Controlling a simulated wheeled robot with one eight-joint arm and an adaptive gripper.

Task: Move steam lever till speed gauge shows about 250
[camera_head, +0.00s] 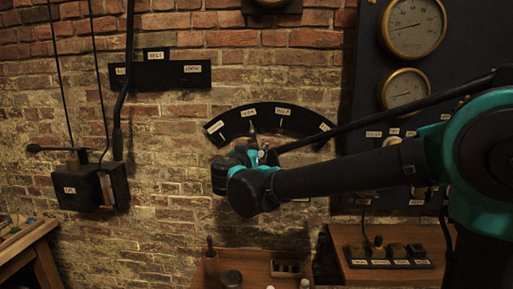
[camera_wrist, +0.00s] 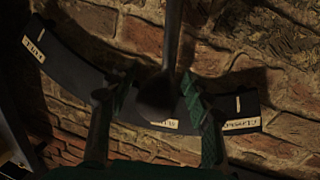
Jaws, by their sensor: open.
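The steam lever appears to be the dark rod (camera_wrist: 170,45) coming in from the top of the wrist view, its blunt end lying between my fingers. It lies in front of a curved black plate (camera_wrist: 68,52) with pale labels; one at the right seems to read closed. In the head view this arc plate (camera_head: 285,112) is on the brick wall, and my gripper (camera_head: 250,155) is just below it, hiding most of the lever. My gripper (camera_wrist: 155,105) is open, one finger on each side of the lever; contact cannot be told. Which gauge shows speed is unclear.
Two brass-rimmed gauges, upper (camera_head: 414,27) and lower (camera_head: 405,90), are on a dark panel at the right; their readings are too small to tell. A black wall box (camera_head: 90,188) with a lever is at the left. A wooden bench (camera_head: 360,272) stands below.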

